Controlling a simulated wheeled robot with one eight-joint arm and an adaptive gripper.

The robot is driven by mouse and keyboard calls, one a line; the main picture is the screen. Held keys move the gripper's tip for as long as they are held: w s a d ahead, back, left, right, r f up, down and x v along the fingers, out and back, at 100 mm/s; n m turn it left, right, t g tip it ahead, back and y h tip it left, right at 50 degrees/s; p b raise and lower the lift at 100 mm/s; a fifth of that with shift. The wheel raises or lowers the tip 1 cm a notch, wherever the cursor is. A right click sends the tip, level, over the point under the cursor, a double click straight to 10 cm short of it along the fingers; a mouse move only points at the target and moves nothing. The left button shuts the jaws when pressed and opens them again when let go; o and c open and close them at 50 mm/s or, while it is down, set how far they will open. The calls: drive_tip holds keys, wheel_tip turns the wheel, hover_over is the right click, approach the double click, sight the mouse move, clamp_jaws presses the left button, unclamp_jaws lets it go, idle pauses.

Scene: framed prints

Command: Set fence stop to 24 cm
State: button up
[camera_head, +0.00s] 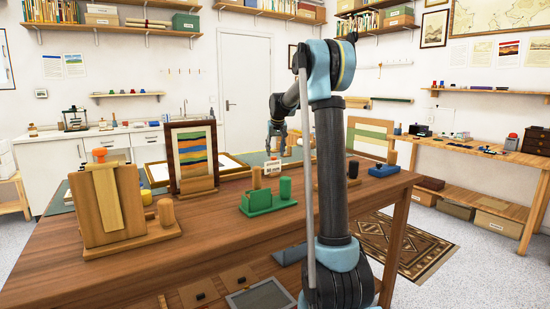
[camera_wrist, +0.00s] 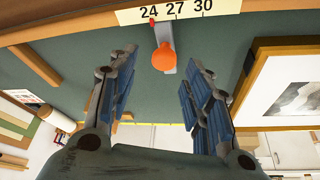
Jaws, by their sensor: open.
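The fence stop's round orange knob (camera_wrist: 163,57) sits on a grey bar in the wrist view, over a green mat. A white scale (camera_wrist: 184,11) along the top edge reads 24, 27 and 30. A small red pointer (camera_wrist: 152,22) is just under the 24, perhaps slightly to its right; the exact alignment cannot be told. My gripper (camera_wrist: 160,75) is open, with a finger on either side of the knob and clear gaps to both; whether it touches the knob's top is not seen. In the head view my gripper (camera_head: 277,137) is over the far part of the bench.
The wooden bench (camera_head: 230,240) carries a wooden block stand (camera_head: 102,200), a framed striped print (camera_head: 192,155) and a green holder (camera_head: 262,205). In the wrist view a framed picture (camera_wrist: 290,85) lies close to the right finger, and a white roll (camera_wrist: 60,121) is at lower left.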

drive_tip(key=v, duration=0.8)
